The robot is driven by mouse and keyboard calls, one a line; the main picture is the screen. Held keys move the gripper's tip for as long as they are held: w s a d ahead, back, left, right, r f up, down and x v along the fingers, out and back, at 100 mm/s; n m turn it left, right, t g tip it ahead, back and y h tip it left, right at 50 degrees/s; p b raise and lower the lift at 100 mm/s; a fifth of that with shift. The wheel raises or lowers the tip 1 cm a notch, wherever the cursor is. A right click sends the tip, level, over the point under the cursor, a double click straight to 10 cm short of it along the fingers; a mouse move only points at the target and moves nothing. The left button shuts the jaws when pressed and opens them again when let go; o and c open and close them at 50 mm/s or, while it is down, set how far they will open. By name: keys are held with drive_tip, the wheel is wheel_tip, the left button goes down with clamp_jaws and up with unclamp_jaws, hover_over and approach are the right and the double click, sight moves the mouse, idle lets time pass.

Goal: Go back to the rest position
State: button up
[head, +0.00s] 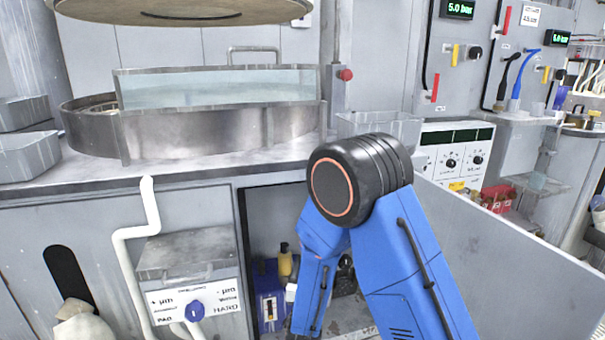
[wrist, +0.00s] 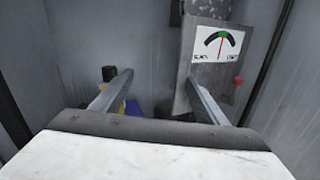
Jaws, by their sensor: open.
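My gripper (wrist: 158,82) shows in the wrist view with its two fingers apart and nothing between them. Ahead of it and to the right is a grey metal box with a dial gauge (wrist: 216,45), its needle near upright against a green band. The right finger overlaps the box's lower part in the picture; I cannot tell whether they touch. In the head view my blue arm bends down into an open cabinet (head: 262,205) under the bench, and my gripper is hidden there.
A cabinet door (head: 510,270) stands open to the right of my arm. The round metal platen basin (head: 200,132) is above. A blue and yellow item (head: 268,290) stands inside the cabinet. A white pipe (head: 125,260) and a grey box with a blue knob (head: 185,255) are left.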

drive_tip(key=s+d+r+m+g+h, duration=0.2)
drive_tip(key=d+r+m+h, duration=0.25)
drive_tip(key=d, duration=0.55)
drive_tip(key=s+d+r+m+g+h, duration=0.2)
drive_tip(key=d+r+m+h, duration=0.3)
drive_tip(key=d, duration=0.4)
drive_tip(key=s+d+r+m+g, duration=0.2)
drive_tip(key=s+d+m+g, duration=0.25)
drive_tip(key=s+d, duration=0.25)
drive_tip(key=s+d+r+m+g, duration=0.3)
drive_tip(key=s+d+m+g, duration=0.15)
drive_tip(key=s+d, duration=0.2)
drive_tip(key=s+d+m+g+y, duration=0.15)
drive_tip(key=s+m, duration=0.25)
drive_tip(key=s, duration=0.4)
drive_tip(key=s+d+m+g+y, duration=0.1)
drive_tip(key=s+m+g+y, duration=0.15)
drive_tip(key=s+m, duration=0.35)
drive_tip(key=s+a+r+m+t+y, duration=0.2)
drive_tip(key=s+a+m+t+y, duration=0.1)
drive_tip(key=s+a+m+y, duration=0.2)
drive_tip(key=s+a+y, duration=0.2)
drive_tip(key=s+a, duration=0.1)
drive_tip(key=s, duration=0.1)
drive_tip(key=shift+a+r+t, duration=0.25)
drive_tip(key=shift+a+t, duration=0.05)
drive_tip(key=shift+a, duration=0.1)
